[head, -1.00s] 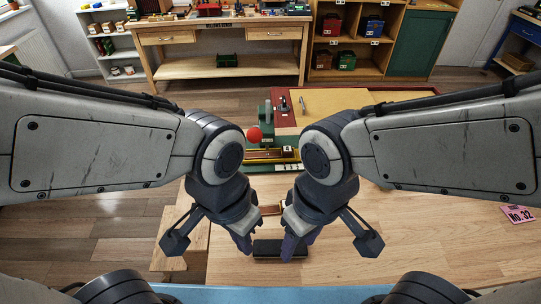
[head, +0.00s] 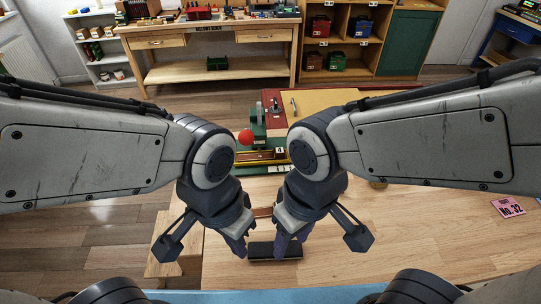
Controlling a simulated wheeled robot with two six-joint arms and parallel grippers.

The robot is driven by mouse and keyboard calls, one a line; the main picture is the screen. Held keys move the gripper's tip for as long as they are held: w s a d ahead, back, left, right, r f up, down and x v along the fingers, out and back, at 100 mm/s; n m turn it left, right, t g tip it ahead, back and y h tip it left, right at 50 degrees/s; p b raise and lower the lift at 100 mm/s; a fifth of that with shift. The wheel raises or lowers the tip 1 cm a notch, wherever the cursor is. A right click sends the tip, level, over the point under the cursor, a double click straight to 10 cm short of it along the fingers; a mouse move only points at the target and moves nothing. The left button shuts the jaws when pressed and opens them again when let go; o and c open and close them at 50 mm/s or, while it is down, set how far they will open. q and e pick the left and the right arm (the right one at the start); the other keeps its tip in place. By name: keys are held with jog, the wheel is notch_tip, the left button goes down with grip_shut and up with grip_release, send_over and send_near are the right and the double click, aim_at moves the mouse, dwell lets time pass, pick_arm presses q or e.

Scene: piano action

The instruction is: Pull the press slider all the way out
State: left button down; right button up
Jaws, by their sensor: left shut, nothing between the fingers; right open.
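A green press (head: 258,124) with a red ball knob (head: 245,138) stands beyond my grippers at the near edge of a red-and-tan board. In front of it runs a yellow-edged rail with brown wood (head: 258,157), partly hidden by my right arm. I cannot tell which part is the slider or how far out it is. My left gripper (head: 239,248) is shut and empty, pointing down at the left end of a black block (head: 272,251). My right gripper (head: 284,246) is open and empty, over the block's right part. A reddish-brown wooden piece (head: 262,212) shows between the grippers.
The wooden bench top (head: 420,235) is clear to the right, with a pink "No. 32" tag (head: 508,206) on it. The red-and-tan board (head: 330,104) lies behind. A workbench (head: 210,45) and shelves (head: 340,45) stand at the back.

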jog(key=w+a+f+m+t+b, duration=0.1)
jog(key=w+f+m+b, duration=0.2)
jog(key=w, duration=1)
jog(key=w+a+f+t+b, duration=0.15)
jog(key=w+f+b, duration=0.3)
jog(key=w, duration=0.85)
jog(key=w+d+f+m+t+b, duration=0.1)
jog(key=w+d+f+b, duration=0.2)
jog(key=w, duration=0.4)
jog(key=w+d+f+m, duration=0.1)
jog(key=w+d+f, duration=0.3)
jog(key=w, duration=0.3)
jog(key=w+d+f+m+t+b, duration=0.1)
jog(key=w+d+f+b, duration=0.2)
jog(key=w, duration=0.5)
jog(key=shift+h, duration=0.3)
jog(key=x, duration=0.3)
jog(key=p+x, duration=0.1)
jog(key=x, duration=0.3)
jog(key=p+x, duration=0.1)
jog(key=x, duration=0.2)
jog(key=shift+s+d+f, duration=0.15)
jog(key=shift+s+f, duration=0.05)
jog(key=shift+f, duration=0.35)
grip_shut()
